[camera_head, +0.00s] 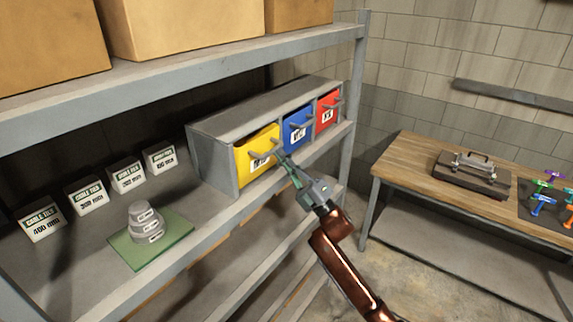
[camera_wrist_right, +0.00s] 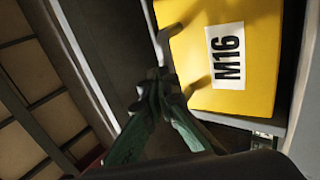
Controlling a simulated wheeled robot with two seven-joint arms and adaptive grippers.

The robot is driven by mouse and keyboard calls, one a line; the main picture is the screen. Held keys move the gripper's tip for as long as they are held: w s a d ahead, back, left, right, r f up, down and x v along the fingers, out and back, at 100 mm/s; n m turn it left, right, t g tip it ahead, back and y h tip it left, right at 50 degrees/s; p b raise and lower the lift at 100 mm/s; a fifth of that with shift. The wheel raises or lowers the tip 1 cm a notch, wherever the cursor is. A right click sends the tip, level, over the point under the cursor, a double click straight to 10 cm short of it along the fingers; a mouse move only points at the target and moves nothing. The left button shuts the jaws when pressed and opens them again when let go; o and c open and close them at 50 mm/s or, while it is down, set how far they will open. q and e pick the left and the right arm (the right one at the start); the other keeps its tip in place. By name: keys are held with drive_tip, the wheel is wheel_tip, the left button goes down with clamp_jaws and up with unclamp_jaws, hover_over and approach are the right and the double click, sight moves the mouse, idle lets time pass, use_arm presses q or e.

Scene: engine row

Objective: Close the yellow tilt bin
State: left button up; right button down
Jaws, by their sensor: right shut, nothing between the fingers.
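The yellow tilt bin (camera_head: 257,148) is the left one of a row in a grey housing (camera_head: 212,158) on the shelf. It has a white label, and its front carries a handle. In the right wrist view the yellow bin (camera_wrist_right: 240,85) fills the upper right, and its label (camera_wrist_right: 228,56) reads M16. I cannot tell exactly how far its front leans out. My right gripper (camera_head: 278,150) is shut and empty, its fingertips close in front of the bin's right side. The wrist view shows the fingertips (camera_wrist_right: 160,80) beside the handle; contact is unclear. My left gripper is not in view.
A blue bin (camera_head: 297,127) and a red bin (camera_head: 327,110) stand right of the yellow one. Labelled cable-tie boxes (camera_head: 87,197) and stacked grey discs on a green mat (camera_head: 122,248) are left. A shelf post (camera_head: 352,110) rises at right, with a workbench (camera_head: 405,165) beyond.

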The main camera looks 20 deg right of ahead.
drive_tip(key=shift+w+a+r, duration=0.3)
drive_tip(key=shift+w+r, duration=0.1)
drive_tip(key=shift+w, duration=0.05)
idle(0.4)
drive_tip(key=shift+b, duration=0.3)
